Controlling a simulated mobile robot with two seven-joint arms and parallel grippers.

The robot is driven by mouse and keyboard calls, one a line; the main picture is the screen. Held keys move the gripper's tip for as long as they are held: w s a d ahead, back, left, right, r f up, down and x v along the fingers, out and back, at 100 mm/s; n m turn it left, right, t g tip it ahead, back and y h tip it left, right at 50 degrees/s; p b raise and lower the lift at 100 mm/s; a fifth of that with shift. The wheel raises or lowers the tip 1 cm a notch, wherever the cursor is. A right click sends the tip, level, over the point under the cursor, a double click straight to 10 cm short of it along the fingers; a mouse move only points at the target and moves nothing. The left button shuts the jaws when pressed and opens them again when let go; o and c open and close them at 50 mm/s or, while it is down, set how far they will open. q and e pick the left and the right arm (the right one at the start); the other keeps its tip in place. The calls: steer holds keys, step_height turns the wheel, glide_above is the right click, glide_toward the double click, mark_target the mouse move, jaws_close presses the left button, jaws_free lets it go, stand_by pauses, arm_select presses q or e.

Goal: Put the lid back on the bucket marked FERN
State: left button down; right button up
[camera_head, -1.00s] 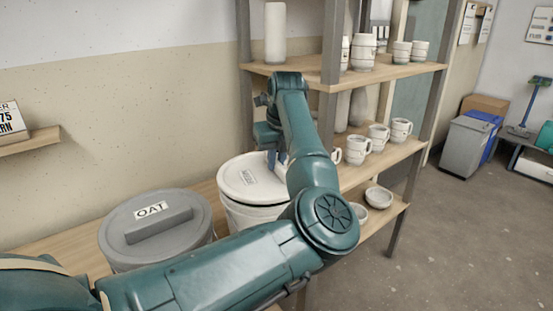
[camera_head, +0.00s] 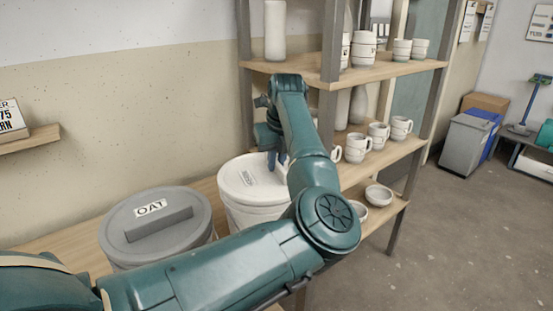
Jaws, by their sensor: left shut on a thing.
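A white bucket (camera_head: 255,215) stands on the wooden bench between the grey bucket and the shelf. A white round lid (camera_head: 238,190) with a small label lies on its top, looking level and flush at the visible near edge. The label is too small to read surely. My left gripper (camera_head: 276,160) reaches down at the lid's far right part and is shut on the lid. My arm hides the right side of the lid and bucket. My right gripper is not in view.
A grey lidded bucket marked OAT (camera_head: 155,225) stands to the left. A shelf (camera_head: 340,70) with cups, mugs and vases rises close behind and right of my arm. A small wall shelf (camera_head: 30,141) with a partly cut-off sign is at far left.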

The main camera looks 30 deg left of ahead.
arm_select(q)
steer(key=c, duration=1.4)
jaws_free()
steer(key=o, duration=0.5)
steer(key=shift+r, duration=0.1)
steer(key=shift+r+p, duration=2.7)
steer(key=shift+r, duration=0.75)
steer(key=shift+c, duration=0.6)
